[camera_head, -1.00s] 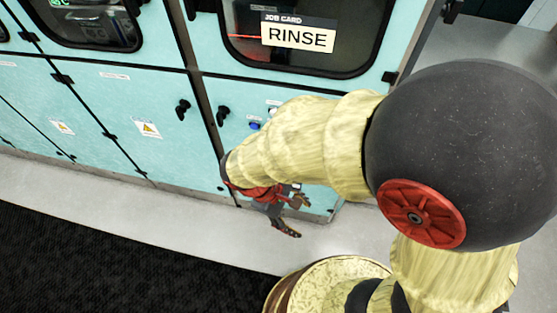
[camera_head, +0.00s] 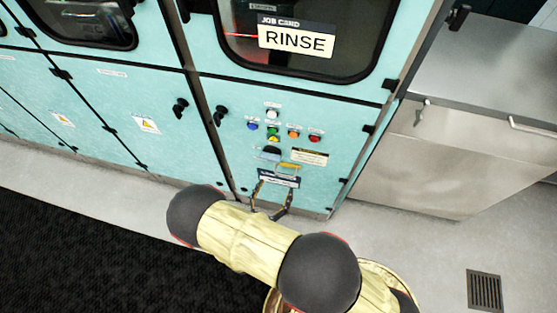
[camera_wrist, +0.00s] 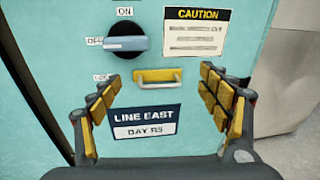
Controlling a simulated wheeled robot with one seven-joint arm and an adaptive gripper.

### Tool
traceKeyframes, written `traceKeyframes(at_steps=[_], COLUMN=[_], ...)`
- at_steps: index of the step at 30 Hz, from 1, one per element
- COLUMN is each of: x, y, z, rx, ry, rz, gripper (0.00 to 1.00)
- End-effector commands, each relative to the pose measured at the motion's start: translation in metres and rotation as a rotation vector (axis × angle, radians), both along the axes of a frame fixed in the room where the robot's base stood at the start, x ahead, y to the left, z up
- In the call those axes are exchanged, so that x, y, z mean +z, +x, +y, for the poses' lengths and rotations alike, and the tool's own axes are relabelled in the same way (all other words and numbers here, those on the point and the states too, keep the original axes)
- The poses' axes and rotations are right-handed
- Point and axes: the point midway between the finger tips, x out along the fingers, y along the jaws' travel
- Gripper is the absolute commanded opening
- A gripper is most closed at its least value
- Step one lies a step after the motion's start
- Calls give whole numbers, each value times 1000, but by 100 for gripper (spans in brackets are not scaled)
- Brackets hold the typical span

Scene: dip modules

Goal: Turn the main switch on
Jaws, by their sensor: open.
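The main switch (camera_wrist: 125,40) is a rotary knob with a dark round body and a pale blue grip bar. The bar lies about level, its left end beside the OFF label (camera_wrist: 95,41); the ON label (camera_wrist: 124,11) is above it. In the head view the switch (camera_head: 270,153) sits low on the teal cabinet door. My gripper (camera_wrist: 161,80) is open and empty, its yellow-padded fingers apart in front of the panel, below the switch. In the head view my gripper (camera_head: 276,186) is near the lower door, under the switch.
A yellow plate with a metal handle (camera_wrist: 158,77) is between my fingers in view, above a LINE EAST sign (camera_wrist: 145,122). A caution label (camera_wrist: 194,32) is right of the switch. Coloured buttons (camera_head: 273,131) are above it. A steel cabinet (camera_head: 440,160) stands at right.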

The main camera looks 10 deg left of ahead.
Motion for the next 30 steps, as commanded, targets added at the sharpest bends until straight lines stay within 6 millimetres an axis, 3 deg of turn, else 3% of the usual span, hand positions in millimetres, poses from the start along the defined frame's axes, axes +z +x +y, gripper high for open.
traceKeyframes(at_steps=[3,6,11,24,30], x=[11,19,21,21,22], y=[9,11,23,81,88], z=[37,49,47,42,42], rx=[103,149,144,141,144], ry=[34,42,49,48,48], rz=[-47,-76,-88,-87,-86], gripper=[77,77,77,77,77])
